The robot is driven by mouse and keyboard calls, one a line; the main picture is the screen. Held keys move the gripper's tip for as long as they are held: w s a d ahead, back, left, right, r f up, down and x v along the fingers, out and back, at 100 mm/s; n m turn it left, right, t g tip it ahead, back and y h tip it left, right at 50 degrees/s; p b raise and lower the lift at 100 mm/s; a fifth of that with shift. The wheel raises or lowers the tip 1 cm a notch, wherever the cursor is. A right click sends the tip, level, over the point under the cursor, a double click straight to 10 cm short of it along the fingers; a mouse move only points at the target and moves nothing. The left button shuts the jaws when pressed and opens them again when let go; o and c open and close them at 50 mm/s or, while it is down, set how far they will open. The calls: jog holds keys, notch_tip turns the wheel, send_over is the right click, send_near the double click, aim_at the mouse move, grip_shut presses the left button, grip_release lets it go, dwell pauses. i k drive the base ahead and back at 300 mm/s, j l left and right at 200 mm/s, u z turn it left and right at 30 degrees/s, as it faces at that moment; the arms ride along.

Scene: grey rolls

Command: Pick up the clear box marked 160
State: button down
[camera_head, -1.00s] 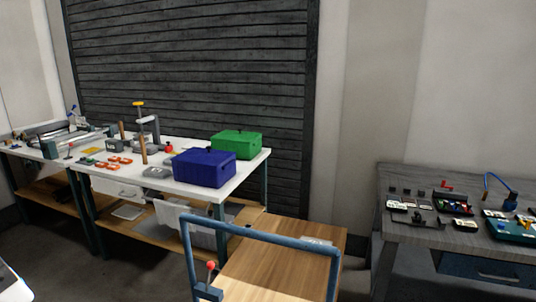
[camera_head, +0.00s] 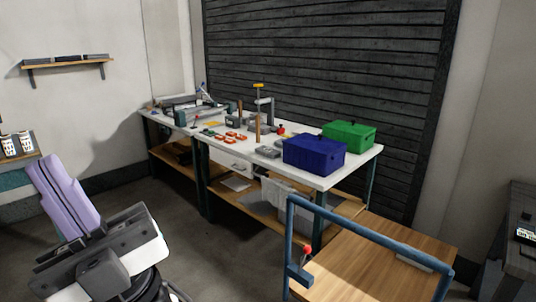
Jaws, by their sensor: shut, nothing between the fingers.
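I cannot make out a clear box marked 160; no such marking is readable. A small pale, flat item (camera_head: 415,257), possibly clear, lies at the far right edge of the wooden cart top. A pale grey, see-through-looking bin (camera_head: 287,198) stands on the lower shelf of the white workbench, partly hidden by the bench and the cart handle. My gripper is not in view.
A blue box (camera_head: 314,156) and a green box (camera_head: 349,135) stand on the white workbench (camera_head: 306,178). The blue-handled cart (camera_head: 365,275) stands in front. A purple and grey object (camera_head: 68,197) is at lower left. Floor between is clear.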

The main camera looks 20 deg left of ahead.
aim_at(267, 152)
jog(key=i+j+u, duration=0.45)
jog(key=j, duration=0.2)
jog(key=i+j+u, duration=0.3)
jog(key=u, duration=0.15)
jog(key=i+j+u, duration=0.15)
jog(key=i+u, duration=0.55)
jog(key=i, duration=1.05)
jog(key=i+j+z, duration=0.1)
jog(key=i+z, duration=0.3)
jog(key=i+j+z, duration=0.35)
jog(key=i, duration=0.25)
jog(key=i+j+z, duration=0.15)
jog(key=z, duration=0.2)
jog(key=i+j+z, duration=0.15)
jog(key=z, duration=0.2)
jog(key=i+j+z, duration=0.2)
jog(key=z, duration=0.15)
jog(key=i+j+z, duration=0.15)
jog(key=j+z, duration=0.2)
jog(key=i+j+z, duration=0.1)
jog(key=j+z, duration=0.3)
jog(key=j, duration=0.15)
jog(key=j+z, duration=0.3)
jog(key=j, duration=0.45)
